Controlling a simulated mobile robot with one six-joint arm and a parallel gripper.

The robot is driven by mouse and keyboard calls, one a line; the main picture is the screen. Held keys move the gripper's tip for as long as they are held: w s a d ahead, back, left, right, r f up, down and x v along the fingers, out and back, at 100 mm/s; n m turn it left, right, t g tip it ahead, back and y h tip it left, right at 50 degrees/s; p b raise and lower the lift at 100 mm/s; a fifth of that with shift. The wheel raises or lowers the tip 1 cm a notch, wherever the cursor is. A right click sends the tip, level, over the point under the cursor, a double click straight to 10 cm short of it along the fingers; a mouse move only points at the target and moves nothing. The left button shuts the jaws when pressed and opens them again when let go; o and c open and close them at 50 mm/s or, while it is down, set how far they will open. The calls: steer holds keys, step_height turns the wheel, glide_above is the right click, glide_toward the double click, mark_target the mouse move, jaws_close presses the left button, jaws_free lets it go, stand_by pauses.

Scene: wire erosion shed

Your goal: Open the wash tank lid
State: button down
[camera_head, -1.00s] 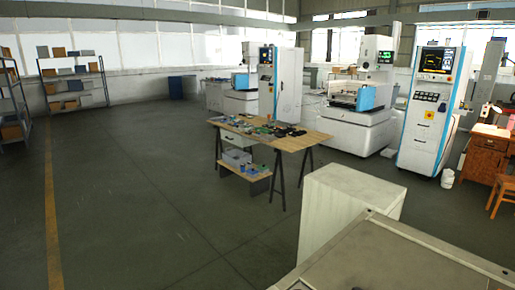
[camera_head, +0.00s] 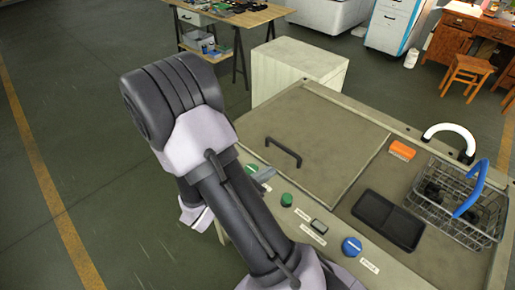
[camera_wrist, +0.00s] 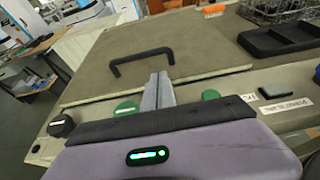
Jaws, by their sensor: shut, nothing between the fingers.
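The wash tank lid (camera_head: 325,130) is a flat grey-olive panel lying level in the tank top, closed. Its black bar handle (camera_head: 283,151) stands near the left front edge in the head view. In the wrist view the lid (camera_wrist: 190,45) lies ahead, with the handle (camera_wrist: 141,58) just beyond my fingertips and slightly left. My gripper (camera_wrist: 159,78) is shut and empty, its two grey fingers together. In the head view its fingers (camera_head: 264,173) show at the tank's front edge, short of the handle, with no visible contact. My arm hides part of the tank's front left.
Along the front panel are a green knob (camera_head: 287,200), a black switch (camera_head: 319,226) and a blue knob (camera_head: 351,246). Right of the lid are an orange brush (camera_head: 402,150), a black tray (camera_head: 388,220) and a wire basket (camera_head: 456,205) with a blue handle. A pale cabinet (camera_head: 297,66) stands behind.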

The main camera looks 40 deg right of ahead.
mark_target(285, 168)
steer(key=b+x, duration=0.2)
steer(key=x, duration=0.7)
steer(key=shift+f+b, duration=0.15)
steer(key=shift+b, duration=0.25)
steer(key=shift+w+d, duration=0.15)
steer(key=shift+d, duration=0.3)
